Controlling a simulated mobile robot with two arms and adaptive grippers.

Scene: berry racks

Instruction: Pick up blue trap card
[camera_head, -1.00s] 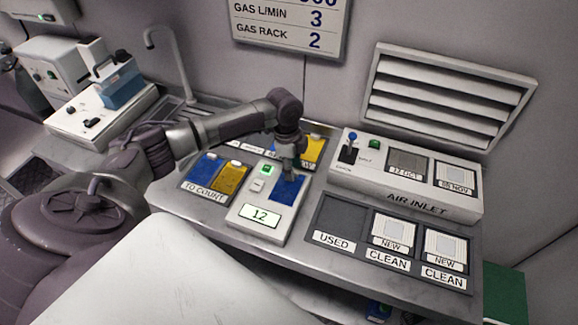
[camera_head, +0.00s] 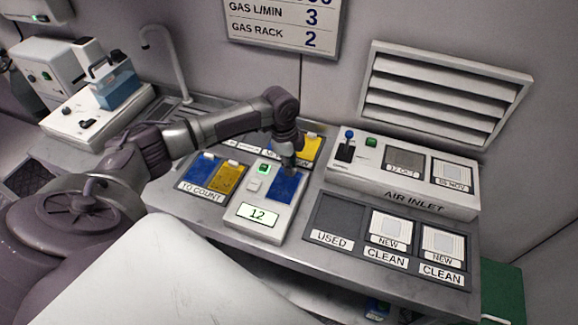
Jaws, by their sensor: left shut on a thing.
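A blue trap card (camera_head: 284,187) lies on the white counter device (camera_head: 246,217), whose display reads 12 and whose small lamp is green. My left gripper (camera_head: 289,172) points down at the top edge of this card and is shut on it; the fingertips are small and partly hidden. Another blue card (camera_head: 199,172) lies in the TO COUNT tray (camera_head: 203,195), beside a yellow card (camera_head: 226,179). A further yellow card (camera_head: 309,151) lies in a tray behind my gripper, partly hidden by my arm. My right gripper is not in view.
The AIR INLET box (camera_head: 400,192) with a blue-knobbed lever stands right of the device. In front of it are an empty USED slot (camera_head: 338,218) and two CLEAN slots holding NEW filters (camera_head: 390,229). A tap (camera_head: 166,62) and a white machine (camera_head: 98,108) stand at the left.

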